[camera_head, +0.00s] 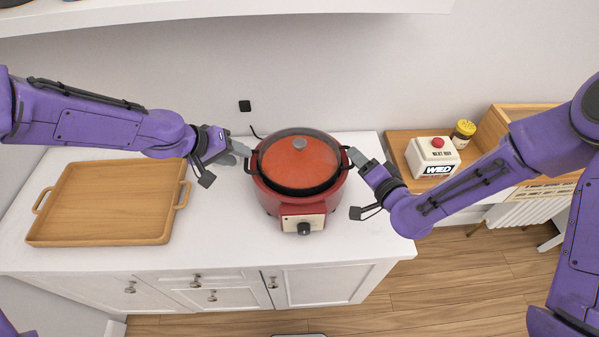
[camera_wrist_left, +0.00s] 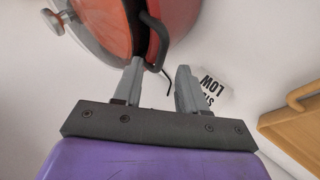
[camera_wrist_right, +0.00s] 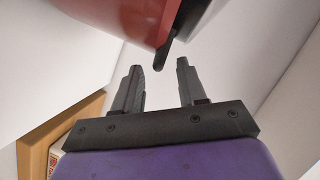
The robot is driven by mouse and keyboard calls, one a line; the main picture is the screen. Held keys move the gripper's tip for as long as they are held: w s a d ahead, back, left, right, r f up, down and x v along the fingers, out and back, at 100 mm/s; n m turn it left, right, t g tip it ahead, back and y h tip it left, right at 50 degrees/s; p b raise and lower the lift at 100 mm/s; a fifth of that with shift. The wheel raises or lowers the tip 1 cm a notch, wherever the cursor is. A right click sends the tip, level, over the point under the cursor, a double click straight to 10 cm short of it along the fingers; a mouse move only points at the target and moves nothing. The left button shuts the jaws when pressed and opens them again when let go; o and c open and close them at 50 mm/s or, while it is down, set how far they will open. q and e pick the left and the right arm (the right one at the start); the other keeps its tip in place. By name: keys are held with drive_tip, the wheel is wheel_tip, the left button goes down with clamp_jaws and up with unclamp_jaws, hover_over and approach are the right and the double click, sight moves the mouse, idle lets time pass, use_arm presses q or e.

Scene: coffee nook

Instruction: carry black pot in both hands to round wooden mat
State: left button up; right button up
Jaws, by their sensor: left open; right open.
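The pot shows as a dark-rimmed vessel (camera_head: 299,191) with a clear lid (camera_head: 299,145), grey knob and black side handles. It sits in a red cooker (camera_head: 270,202) on the white counter. My left gripper (camera_head: 241,151) is open beside the left handle; in the left wrist view its fingers (camera_wrist_left: 160,80) are just short of that handle (camera_wrist_left: 160,42). My right gripper (camera_head: 354,157) is open at the right handle; in the right wrist view the handle (camera_wrist_right: 166,52) lies just beyond the gap between its fingertips (camera_wrist_right: 160,65). I see no round wooden mat.
A rectangular wooden tray (camera_head: 50,231) lies on the counter at left. A white box with a red button (camera_head: 434,156) and a yellow-lidded jar (camera_head: 464,130) stand on a wooden surface at right. The counter in front of the cooker is clear.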

use_arm(q)
drive_tip(key=shift+x, duration=0.95)
use_arm(e)
drive_tip(key=shift+x, duration=1)
use_arm(q)
drive_tip(key=shift+c, duration=0.3)
use_arm(e)
drive_tip(key=shift+c, duration=0.3)
use_arm(q)
drive_tip(key=shift+s, duration=0.1)
clamp_jaws()
use_arm(e)
clamp_jaws()
